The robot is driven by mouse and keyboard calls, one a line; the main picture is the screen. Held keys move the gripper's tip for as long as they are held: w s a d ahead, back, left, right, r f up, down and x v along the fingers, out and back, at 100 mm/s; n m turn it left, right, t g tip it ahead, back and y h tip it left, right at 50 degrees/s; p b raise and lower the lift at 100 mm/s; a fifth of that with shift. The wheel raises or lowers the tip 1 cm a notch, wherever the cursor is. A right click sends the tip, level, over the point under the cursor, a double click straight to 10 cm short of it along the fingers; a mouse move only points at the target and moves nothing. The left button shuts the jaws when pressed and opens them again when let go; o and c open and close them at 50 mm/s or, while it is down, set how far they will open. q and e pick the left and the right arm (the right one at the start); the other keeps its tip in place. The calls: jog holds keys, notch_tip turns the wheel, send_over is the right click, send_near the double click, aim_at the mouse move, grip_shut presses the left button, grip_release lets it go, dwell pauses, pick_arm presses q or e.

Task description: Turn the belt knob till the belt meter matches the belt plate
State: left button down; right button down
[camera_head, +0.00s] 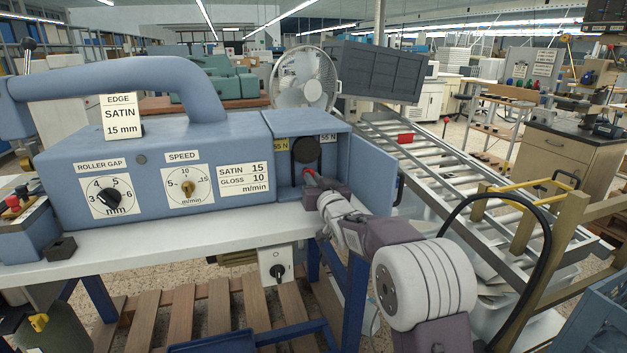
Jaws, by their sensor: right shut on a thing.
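The blue machine (150,150) has an open bay at its right end. Inside it is a black round pulley with a belt (306,151). A yellow plate (281,145) at the bay's left seems to read 55 N, its first digit unclear. A white plate (328,138) at the right reads 55 N, its left part close to the edge. I cannot tell which is the belt meter. My right gripper (311,184) reaches into the bay below the pulley, shut on the red belt knob (309,174), which it mostly hides. My left gripper is not in view.
The bay's blue door (372,178) stands open beside my right arm. The front panel has a roller gap dial (110,196) and a speed dial (189,187). A roller conveyor (440,165) runs behind on the right. The white bench top (170,240) is mostly clear.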

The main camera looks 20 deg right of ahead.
jog(key=c, duration=1.5)
grip_release()
jog(key=shift+o, duration=0.2)
jog(key=shift+s, duration=0.1)
jog(key=s, duration=0.8)
jog(key=shift+s+d, duration=0.15)
jog(key=shift+s, duration=0.25)
jog(key=shift+f, duration=0.1)
